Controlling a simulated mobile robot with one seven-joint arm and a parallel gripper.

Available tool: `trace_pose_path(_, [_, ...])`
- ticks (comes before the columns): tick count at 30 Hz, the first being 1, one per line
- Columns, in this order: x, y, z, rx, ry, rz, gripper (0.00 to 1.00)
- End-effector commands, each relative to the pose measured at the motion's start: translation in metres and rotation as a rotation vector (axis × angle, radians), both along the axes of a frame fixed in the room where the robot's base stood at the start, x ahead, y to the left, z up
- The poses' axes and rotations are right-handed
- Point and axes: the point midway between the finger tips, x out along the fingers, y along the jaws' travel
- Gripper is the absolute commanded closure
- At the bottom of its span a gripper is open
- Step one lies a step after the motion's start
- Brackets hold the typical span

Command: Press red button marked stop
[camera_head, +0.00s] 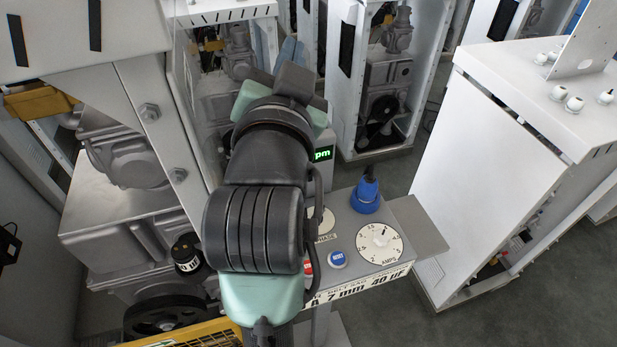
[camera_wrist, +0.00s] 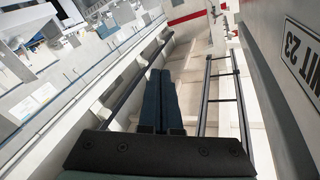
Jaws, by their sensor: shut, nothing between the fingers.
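The red button (camera_head: 308,268) is on the grey control panel (camera_head: 350,225) in the head view. Only its right part shows, because my arm covers the rest. Its marking cannot be read here. A blue button marked RESET (camera_head: 337,259) sits just right of it. My gripper (camera_wrist: 160,73) shows in the wrist view with its two dark blue fingers shut together and nothing between them. It points away toward pale structures, and no button shows in that view. In the head view my arm rises in front of the panel's left part, with its far end above the panel.
An AMPS dial (camera_head: 379,244) and a blue fitting (camera_head: 366,193) stand on the panel's right side. A green-lit display (camera_head: 323,154) is behind my arm. White cabinets (camera_head: 510,150) stand right, and machinery (camera_head: 130,160) left.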

Motion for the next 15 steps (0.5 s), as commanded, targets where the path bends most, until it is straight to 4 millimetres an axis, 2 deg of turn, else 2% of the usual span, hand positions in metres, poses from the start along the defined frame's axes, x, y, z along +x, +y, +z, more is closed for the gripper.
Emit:
trace_pose_path(1, [0.007, 0.006, -0.008, 0.049, 0.106, -0.007, 1.0])
trace_pose_path(3, [0.011, 0.009, -0.04, 0.122, 0.233, -0.034, 1.0])
trace_pose_path(7, [0.003, 0.011, -0.093, 0.226, 0.44, -0.115, 1.0])
trace_pose_path(9, [-0.006, 0.01, -0.119, 0.274, 0.537, -0.173, 1.0])
trace_pose_path(12, [-0.024, 0.01, -0.172, 0.37, 0.634, -0.291, 1.0])
trace_pose_path(15, [-0.046, 0.005, -0.209, 0.442, 0.693, -0.418, 1.0])
